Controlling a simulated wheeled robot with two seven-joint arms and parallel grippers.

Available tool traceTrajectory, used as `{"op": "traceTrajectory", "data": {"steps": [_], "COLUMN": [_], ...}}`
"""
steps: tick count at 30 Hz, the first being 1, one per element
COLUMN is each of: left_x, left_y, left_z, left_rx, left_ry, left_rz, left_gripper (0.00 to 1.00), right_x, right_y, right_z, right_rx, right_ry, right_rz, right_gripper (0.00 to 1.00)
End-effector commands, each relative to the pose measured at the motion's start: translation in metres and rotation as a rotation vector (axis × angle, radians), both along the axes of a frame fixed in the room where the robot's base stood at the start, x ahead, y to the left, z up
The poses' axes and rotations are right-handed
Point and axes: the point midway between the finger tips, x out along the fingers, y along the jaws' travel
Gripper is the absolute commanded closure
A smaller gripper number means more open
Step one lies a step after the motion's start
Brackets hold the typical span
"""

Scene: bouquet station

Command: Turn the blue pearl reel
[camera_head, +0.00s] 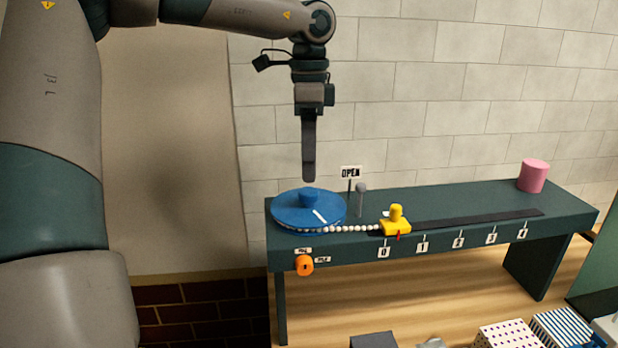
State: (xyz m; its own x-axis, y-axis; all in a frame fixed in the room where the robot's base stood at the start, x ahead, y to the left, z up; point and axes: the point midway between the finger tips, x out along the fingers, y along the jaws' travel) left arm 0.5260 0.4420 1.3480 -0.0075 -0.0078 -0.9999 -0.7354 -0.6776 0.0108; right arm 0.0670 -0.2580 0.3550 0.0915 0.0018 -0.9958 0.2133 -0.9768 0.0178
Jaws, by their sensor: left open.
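The blue pearl reel (285,213) lies flat at the left end of a dark green bench (450,202). It has a raised blue hub (311,198) in its middle and a white mark near its front right edge. A string of white pearls (345,228) runs from its front edge to a yellow slider (395,226) near the 0 label. My left gripper (309,178) points straight down above the hub, with a small gap visible between them. It is open and holds nothing; its fingers overlap in this view. My right gripper is not in view.
An orange knob (305,266) is on the bench front. A pink cylinder (533,176) stands at the far right. Patterned boxes (508,338) sit below at lower right.

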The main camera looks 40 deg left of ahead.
Motion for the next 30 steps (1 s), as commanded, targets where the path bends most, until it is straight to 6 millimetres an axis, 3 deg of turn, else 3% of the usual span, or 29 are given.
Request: {"op": "traceTrajectory", "data": {"steps": [6, 12, 23, 25, 30], "left_x": [-0.001, -0.001, 0.000, 0.000, 0.000], "left_y": [0.000, 0.000, 0.000, 0.000, 0.000], "left_z": [-0.033, -0.052, -0.057, -0.057, -0.057], "left_rx": [-0.002, -0.001, 0.000, 0.000, 0.001], "left_ry": [0.004, 0.002, 0.000, 0.000, -0.001], "left_rz": [0.000, 0.001, 0.001, 0.001, 0.001], "left_gripper": [0.49, 0.49, 0.49, 0.59, 0.99], "right_x": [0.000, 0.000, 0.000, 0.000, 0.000], "right_y": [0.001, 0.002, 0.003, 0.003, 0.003], "right_z": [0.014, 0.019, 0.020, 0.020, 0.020], "right_rx": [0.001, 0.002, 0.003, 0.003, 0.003], "right_ry": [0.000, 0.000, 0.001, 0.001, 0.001], "right_rz": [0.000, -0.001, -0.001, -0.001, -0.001], "right_gripper": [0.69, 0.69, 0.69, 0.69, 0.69]}}
